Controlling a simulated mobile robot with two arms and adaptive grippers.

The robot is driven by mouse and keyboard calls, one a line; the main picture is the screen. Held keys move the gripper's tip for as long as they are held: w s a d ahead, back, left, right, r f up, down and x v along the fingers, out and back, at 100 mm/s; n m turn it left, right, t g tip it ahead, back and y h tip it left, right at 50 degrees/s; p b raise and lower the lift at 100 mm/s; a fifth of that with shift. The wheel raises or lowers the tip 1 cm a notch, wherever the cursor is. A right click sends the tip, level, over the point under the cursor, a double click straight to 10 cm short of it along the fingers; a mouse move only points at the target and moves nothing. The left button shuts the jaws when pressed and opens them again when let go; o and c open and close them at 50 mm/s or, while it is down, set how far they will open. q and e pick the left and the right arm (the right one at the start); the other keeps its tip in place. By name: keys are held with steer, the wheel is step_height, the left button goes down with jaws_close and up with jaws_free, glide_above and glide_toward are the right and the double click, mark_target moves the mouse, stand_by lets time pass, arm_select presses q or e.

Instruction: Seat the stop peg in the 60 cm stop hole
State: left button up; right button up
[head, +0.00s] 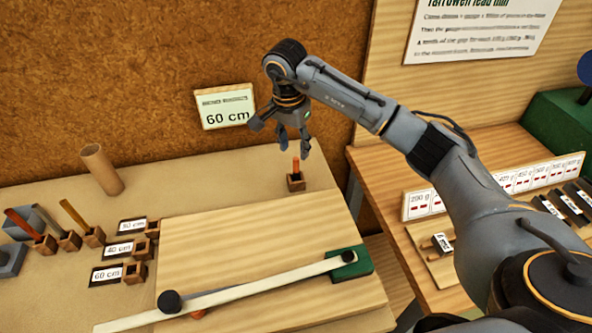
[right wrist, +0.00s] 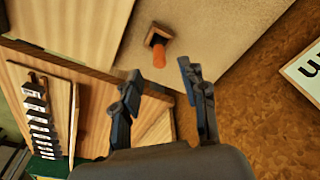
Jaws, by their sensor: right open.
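An orange peg (head: 296,165), which looks like the stop peg, stands upright in a small wooden block (head: 296,183) behind the panel board. My right gripper (head: 295,149) is open, its fingers pointing down just above the peg. In the right wrist view the peg (right wrist: 159,58) shows beyond the open fingertips (right wrist: 160,72), not held. The 60 cm label (head: 107,275) lies at the left, with a small wooden block (head: 135,273) at its right end; its hole is too small to make out. My left gripper is not in view.
A pale bar (head: 255,288) lies across the wooden board (head: 250,235), with a dark knob (head: 170,301) and a green block (head: 349,264). More labelled blocks, coloured sticks and a cardboard tube (head: 101,170) stand left. A weights table (head: 400,175) is right.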

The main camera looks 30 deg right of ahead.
mark_target(296, 158)
steer(key=shift+f+p, duration=0.35)
steer(key=shift+f, duration=0.2)
steer(key=f, duration=0.1)
steer(key=f+p, duration=0.1)
steer(key=f, duration=0.1)
steer(key=shift+w+d+f, duration=0.1)
steer(key=shift+d+f, duration=0.15)
steer(key=shift+d, duration=0.1)
steer(key=shift+f, duration=0.4)
steer(key=shift+c, duration=0.5)
jaws_close()
